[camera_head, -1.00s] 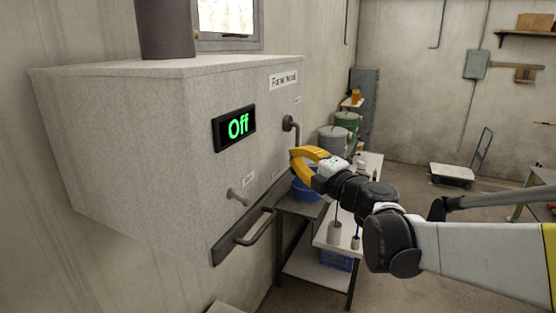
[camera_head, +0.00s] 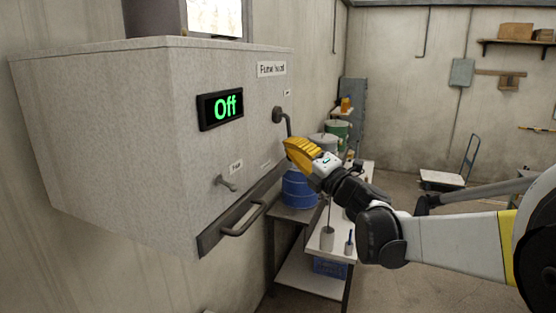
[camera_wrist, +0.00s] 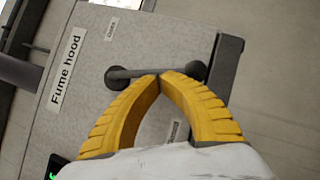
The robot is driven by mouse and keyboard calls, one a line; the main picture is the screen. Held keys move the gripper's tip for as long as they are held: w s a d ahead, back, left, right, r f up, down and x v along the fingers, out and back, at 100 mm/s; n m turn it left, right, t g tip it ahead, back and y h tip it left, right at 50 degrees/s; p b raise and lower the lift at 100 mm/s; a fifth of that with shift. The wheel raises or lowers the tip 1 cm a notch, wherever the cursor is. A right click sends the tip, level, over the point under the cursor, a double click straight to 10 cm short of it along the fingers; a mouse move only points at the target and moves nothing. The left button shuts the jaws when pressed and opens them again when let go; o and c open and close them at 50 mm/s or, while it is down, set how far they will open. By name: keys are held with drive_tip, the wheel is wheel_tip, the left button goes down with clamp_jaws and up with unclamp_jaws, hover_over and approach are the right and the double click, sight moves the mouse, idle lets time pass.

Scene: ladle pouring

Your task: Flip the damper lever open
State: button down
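The damper lever (camera_head: 284,120) is a grey bar on the front of the white fume hood (camera_head: 90,110), near its right edge. It hangs downward from its upper round mount. In the wrist view the lever (camera_wrist: 135,73) runs between two round dark ends. My gripper (camera_head: 290,150), with yellow fingers, is at the lever's lower part. In the wrist view my gripper's fingertips (camera_wrist: 159,75) meet over the middle of the bar. I cannot tell whether the bar is pinched between them. The display (camera_head: 221,108) reads "Off" in green.
A second small knob (camera_head: 226,184) and a long handle (camera_head: 245,222) stick out from the hood below the display. Behind my gripper are a blue container (camera_head: 298,190) and a bench (camera_head: 325,240). A cart (camera_head: 442,180) stands farther back on open floor.

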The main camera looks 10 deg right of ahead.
sight(284, 122)
drive_tip(key=w+n+y+b, duration=0.1)
drive_tip(key=n, duration=0.1)
drive_tip(key=d+n+y+b, duration=0.1)
drive_tip(key=n, duration=0.1)
drive_tip(key=w+d+n+y+b, duration=0.1)
drive_tip(key=shift+w+r+n+t+b, duration=0.25)
drive_tip(key=shift+w+n+t+b, duration=0.05)
drive_tip(key=shift+n+t, duration=0.1)
drive_tip(key=n+y, duration=0.1)
drive_tip(key=w+r+n+y, duration=0.1)
drive_tip(key=n, duration=0.1)
drive_tip(key=d+n+y+b, duration=0.1)
drive_tip(key=shift+w+r+n+g, duration=0.2)
drive_tip(key=shift+n+g, duration=0.1)
drive_tip(key=shift+g, duration=0.1)
drive_tip(key=shift+w+d+r+y, duration=0.1)
drive_tip(key=shift+w+r+y, duration=0.05)
drive_tip(key=shift+r+y, duration=0.2)
drive_tip(key=shift+w+r, duration=0.1)
